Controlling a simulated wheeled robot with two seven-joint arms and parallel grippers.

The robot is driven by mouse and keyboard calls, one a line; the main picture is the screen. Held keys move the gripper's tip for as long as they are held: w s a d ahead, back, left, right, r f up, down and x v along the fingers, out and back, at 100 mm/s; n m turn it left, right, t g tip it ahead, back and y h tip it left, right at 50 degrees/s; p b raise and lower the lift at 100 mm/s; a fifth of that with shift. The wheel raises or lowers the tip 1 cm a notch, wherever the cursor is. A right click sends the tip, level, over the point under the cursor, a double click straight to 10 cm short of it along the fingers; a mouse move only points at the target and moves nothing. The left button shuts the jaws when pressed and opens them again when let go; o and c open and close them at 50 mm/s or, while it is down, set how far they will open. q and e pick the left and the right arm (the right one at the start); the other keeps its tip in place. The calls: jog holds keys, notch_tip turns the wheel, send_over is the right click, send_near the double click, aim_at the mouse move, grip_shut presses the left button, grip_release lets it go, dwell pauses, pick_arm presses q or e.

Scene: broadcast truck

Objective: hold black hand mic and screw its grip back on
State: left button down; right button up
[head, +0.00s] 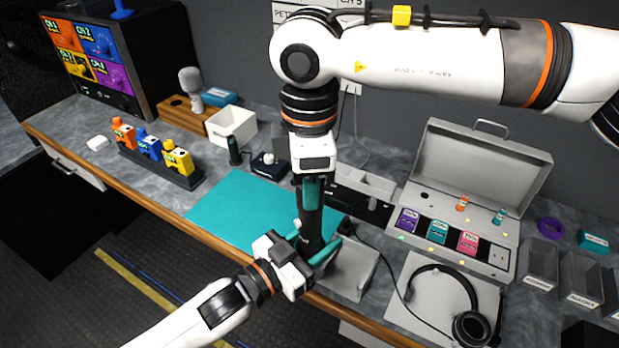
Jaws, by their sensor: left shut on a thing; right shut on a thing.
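The black hand mic (311,222) shows as a dark upright cylinder above the front edge of the teal mat. My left gripper (314,249) comes from the lower left and is shut around its lower part. My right gripper (312,184) points straight down from above and is shut on its upper end. The grip and the body look alike in black; I cannot tell where one ends or whether a gap lies between them. The fingers hide both ends of the mic.
The teal mat (232,208) is mostly clear. Behind it stand a white bin (232,127) and a small black cylinder (234,151). Colored packs (149,147) stand in a rack at left. An open grey case (478,180) and a headset (471,326) lie at right.

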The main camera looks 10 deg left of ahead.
jog(key=shift+r+m, duration=0.1)
jog(key=shift+m, duration=0.6)
jog(key=shift+s+a, duration=0.2)
jog(key=shift+s, duration=0.05)
jog(key=o, duration=1)
jog(key=shift+w+d, duration=0.1)
jog(key=shift+w, duration=0.05)
jog(key=shift+r, duration=2.15)
jog(key=shift+c, duration=0.6)
